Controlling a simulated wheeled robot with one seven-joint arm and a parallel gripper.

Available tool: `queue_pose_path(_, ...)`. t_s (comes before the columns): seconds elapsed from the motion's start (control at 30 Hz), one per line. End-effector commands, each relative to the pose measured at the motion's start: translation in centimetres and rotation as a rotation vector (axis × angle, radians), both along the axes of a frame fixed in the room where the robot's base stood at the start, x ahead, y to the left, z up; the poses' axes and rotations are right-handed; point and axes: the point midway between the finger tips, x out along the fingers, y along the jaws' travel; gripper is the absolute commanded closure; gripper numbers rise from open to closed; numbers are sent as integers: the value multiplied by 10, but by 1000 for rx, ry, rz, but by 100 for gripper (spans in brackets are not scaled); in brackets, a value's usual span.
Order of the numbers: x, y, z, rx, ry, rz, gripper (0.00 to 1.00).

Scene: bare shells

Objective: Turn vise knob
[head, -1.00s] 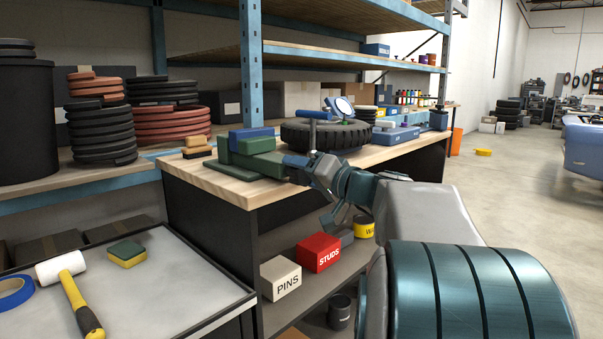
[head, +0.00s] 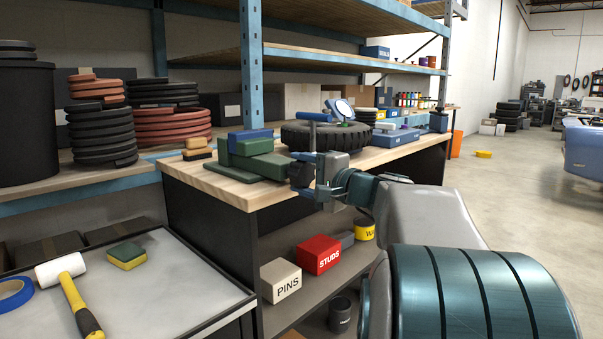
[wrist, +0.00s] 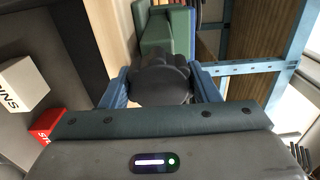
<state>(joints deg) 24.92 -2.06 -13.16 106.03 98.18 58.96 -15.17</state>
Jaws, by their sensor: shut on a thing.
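The green vise (head: 256,160) sits on the wooden bench top near its front left corner, with a blue block on top. Its green body also shows at the top of the wrist view (wrist: 168,28). The vise knob (wrist: 160,88) is black with a lobed rim and lies between the two blue fingers in the wrist view. My gripper (head: 303,178) is at the right end of the vise, shut on the knob. In the head view the fingers and wrist hide most of the knob.
A black tire (head: 325,136) lies on the bench behind my gripper. PINS (head: 281,279) and STUDS (head: 318,253) boxes stand on the shelf below. A blue rack post (head: 251,65) rises behind the vise. A cart with a mallet (head: 70,290) is at front left.

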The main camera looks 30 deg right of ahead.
Motion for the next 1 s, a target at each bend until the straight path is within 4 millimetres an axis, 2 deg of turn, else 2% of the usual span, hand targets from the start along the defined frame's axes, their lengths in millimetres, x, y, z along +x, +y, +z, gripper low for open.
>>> queue_pose_path(0.3, 0, 0, 0, 120, 45, 1, 68)
queue_pose_path(0.87, 0, 0, -1, 144, 54, 0, 68)
queue_pose_path(0.9, 0, 0, -1, 144, 54, 0, 36)
queue_pose_path(0.93, 0, 0, -1, 144, 54, 0, 28)
queue_pose_path(1.0, 0, 0, -1, 144, 53, 0, 24)
